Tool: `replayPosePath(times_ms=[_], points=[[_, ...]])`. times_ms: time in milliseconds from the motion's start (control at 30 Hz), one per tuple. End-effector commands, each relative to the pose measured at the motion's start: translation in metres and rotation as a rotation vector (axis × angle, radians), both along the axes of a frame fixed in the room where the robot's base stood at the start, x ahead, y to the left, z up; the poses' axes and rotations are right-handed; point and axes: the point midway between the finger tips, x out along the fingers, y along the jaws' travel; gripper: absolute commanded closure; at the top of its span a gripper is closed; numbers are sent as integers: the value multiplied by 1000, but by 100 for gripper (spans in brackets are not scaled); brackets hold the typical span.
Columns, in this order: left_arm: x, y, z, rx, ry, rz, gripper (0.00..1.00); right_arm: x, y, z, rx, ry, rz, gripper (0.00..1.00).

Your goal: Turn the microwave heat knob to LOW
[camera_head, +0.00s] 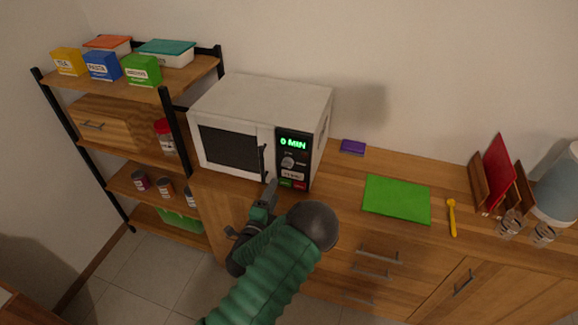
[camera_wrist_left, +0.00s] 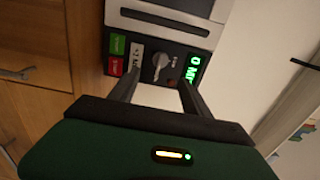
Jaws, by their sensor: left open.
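The white microwave (camera_head: 265,105) stands on the wooden counter with its door shut. Its black control panel (camera_head: 293,158) shows a green "0 MIN" display. A round grey heat knob (camera_head: 288,162) sits below the display; it also shows in the left wrist view (camera_wrist_left: 161,60). The marks around the knob are too small to read. My left gripper (camera_head: 262,192) is open and empty, in front of and below the panel. In the left wrist view its two fingers (camera_wrist_left: 155,95) point toward the panel, with the knob beyond and between them, apart from both. My right gripper is not in view.
Below the knob are a green button (camera_wrist_left: 117,45) and a red button (camera_wrist_left: 115,66). A green mat (camera_head: 396,199), a purple item (camera_head: 352,147) and a yellow spoon (camera_head: 452,217) lie on the counter to the right. A shelf (camera_head: 115,140) with boxes and cans stands at left.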

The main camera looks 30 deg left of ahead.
Motion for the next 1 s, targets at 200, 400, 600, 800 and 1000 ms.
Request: replayPosePath(times_ms=[200,400,600,800,1000], points=[[58,12,2,0,-2,-3,44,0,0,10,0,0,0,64],[99,23,1,-3,-1,-1,44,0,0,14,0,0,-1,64],[117,28,0,-3,0,0,44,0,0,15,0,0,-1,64],[117,28,0,-3,1,0,44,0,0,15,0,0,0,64],[117,27,0,-3,1,0,67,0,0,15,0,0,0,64]])
